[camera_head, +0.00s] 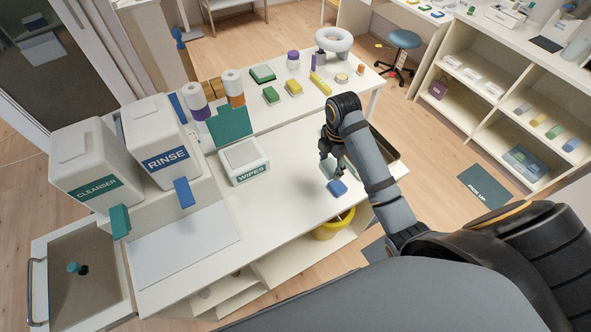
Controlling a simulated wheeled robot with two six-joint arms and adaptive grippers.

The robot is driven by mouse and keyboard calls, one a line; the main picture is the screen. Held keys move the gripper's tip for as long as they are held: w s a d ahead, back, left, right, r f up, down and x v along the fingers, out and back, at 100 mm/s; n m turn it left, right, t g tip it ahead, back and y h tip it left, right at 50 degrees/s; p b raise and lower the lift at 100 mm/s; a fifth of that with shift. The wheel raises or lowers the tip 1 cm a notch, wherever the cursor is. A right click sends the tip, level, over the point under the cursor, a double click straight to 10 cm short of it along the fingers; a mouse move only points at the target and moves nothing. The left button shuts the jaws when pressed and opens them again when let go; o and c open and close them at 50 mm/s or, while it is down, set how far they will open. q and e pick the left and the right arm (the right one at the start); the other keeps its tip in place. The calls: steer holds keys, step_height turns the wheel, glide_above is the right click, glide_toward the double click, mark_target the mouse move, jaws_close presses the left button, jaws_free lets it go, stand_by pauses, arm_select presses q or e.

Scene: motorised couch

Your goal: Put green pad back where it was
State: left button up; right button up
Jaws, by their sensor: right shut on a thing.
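My left gripper is not in view.
Cleanser (93,165) and rinse (160,140) dispensers are at the left. A dark tray (386,143) is behind my arm. The table's front middle is clear.

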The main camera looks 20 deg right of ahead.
steer(key=shift+d+f, duration=0.25)
steer(key=shift+d, duration=0.4)
steer(key=shift+w+d+f+b, duration=0.25)
steer(key=shift+w+f+b, duration=0.25)
steer(key=shift+w+b, duration=0.15)
steer(key=w+f+b, duration=0.1)
steer(key=w+f, duration=0.1)
steer(key=w, duration=0.2)
steer(key=w+f+b, duration=0.1)
steer(key=w+f, duration=0.2)
steer(key=w+f+b, duration=0.1)
steer(key=w+f, duration=0.1)
steer(key=w, duration=0.2)
steer(key=shift+w+d+f, duration=0.2)
steer(key=shift+w+f, duration=0.05)
steer(key=shift+w, duration=0.05)
steer(key=shift+w+f, duration=0.15)
steer(key=shift+f, duration=0.1)
steer(key=shift+w+f, duration=0.2)
step_height(320, 180, down, 3)
steer(key=shift+w+f, duration=0.1)
steer(key=shift+f, duration=0.1)
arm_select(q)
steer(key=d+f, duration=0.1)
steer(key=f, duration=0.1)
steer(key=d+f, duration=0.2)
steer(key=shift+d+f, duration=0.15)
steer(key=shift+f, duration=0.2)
